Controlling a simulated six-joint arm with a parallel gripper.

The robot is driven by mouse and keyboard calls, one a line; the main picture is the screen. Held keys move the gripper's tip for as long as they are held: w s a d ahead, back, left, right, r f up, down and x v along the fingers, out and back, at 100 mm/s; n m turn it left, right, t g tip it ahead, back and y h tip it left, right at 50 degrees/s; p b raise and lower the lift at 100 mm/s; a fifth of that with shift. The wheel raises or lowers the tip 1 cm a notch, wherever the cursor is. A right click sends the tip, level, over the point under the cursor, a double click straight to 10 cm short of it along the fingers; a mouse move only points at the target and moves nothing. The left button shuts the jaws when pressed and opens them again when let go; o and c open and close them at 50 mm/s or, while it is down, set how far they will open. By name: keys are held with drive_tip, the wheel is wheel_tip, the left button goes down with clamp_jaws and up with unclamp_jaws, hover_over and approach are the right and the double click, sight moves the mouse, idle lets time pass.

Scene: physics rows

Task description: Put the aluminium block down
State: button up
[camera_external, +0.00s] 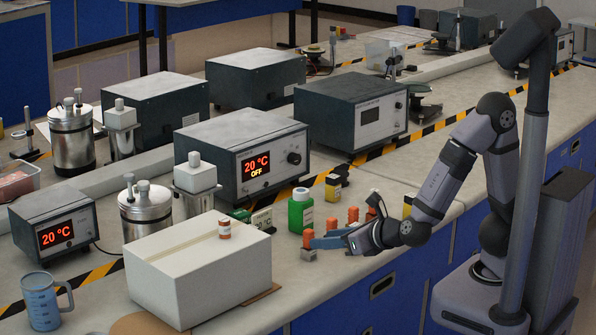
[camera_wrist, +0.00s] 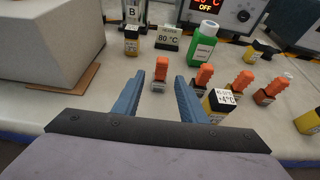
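A small block with an orange grip and a grey metal base (camera_wrist: 159,86) stands upright on the bench; I take it to be the aluminium block. It also shows in the external view (camera_external: 309,254) near the bench's front edge.
Other orange-gripped blocks (camera_wrist: 242,81) stand to the right, with a yellow labelled block (camera_wrist: 219,103) beside the right finger. A large white box (camera_external: 198,262) is left.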

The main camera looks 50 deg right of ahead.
sight(308, 247)
drive_tip(key=shift+x, duration=3.7)
drive_tip(key=shift+s+f, duration=0.1)
clamp_jaws()
